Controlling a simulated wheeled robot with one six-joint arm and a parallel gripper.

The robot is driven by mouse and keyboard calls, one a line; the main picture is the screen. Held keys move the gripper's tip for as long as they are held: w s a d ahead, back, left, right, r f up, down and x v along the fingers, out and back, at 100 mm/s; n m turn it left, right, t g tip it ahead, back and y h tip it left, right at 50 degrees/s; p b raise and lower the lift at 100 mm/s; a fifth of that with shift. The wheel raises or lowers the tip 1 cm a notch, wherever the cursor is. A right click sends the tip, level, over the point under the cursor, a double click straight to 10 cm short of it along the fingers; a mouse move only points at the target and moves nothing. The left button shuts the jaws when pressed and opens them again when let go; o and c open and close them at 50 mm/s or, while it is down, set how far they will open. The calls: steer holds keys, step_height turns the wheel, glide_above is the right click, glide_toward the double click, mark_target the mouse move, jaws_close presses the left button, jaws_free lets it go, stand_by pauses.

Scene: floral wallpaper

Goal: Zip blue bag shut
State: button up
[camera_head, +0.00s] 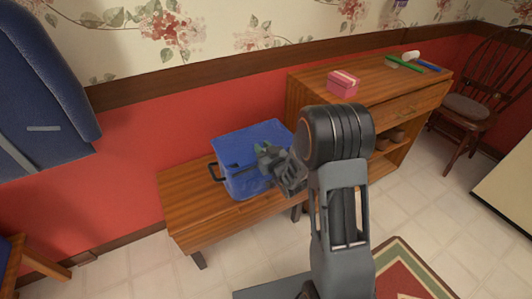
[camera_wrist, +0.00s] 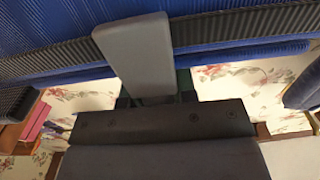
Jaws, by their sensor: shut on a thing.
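The blue bag (camera_head: 238,153) stands on a low wooden bench, with a dark handle at its left side. My gripper (camera_head: 270,160) is at the top front right of the bag, against its upper edge. In the wrist view, the blue bag (camera_wrist: 60,25) fills the top of the picture, with a dark ribbed band running across it. A grey finger of my gripper (camera_wrist: 140,60) lies against this band. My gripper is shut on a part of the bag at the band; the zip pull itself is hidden. I cannot tell how far the zip is closed.
The low wooden bench (camera_head: 185,195) has bare room left of the bag. A taller wooden cabinet (camera_head: 375,85) stands to the right, bearing a pink box (camera_head: 343,84) and several small items. A dark chair (camera_head: 490,90) is at the far right. A blue seat-like object (camera_head: 40,90) is at the left.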

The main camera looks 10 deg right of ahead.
steer(key=o, duration=0.8)
steer(key=shift+o, duration=0.2)
steer(key=p+v, duration=1)
steer(key=v, duration=0.3)
steer(key=shift+s, duration=0.4)
steer(key=shift+d, duration=0.1)
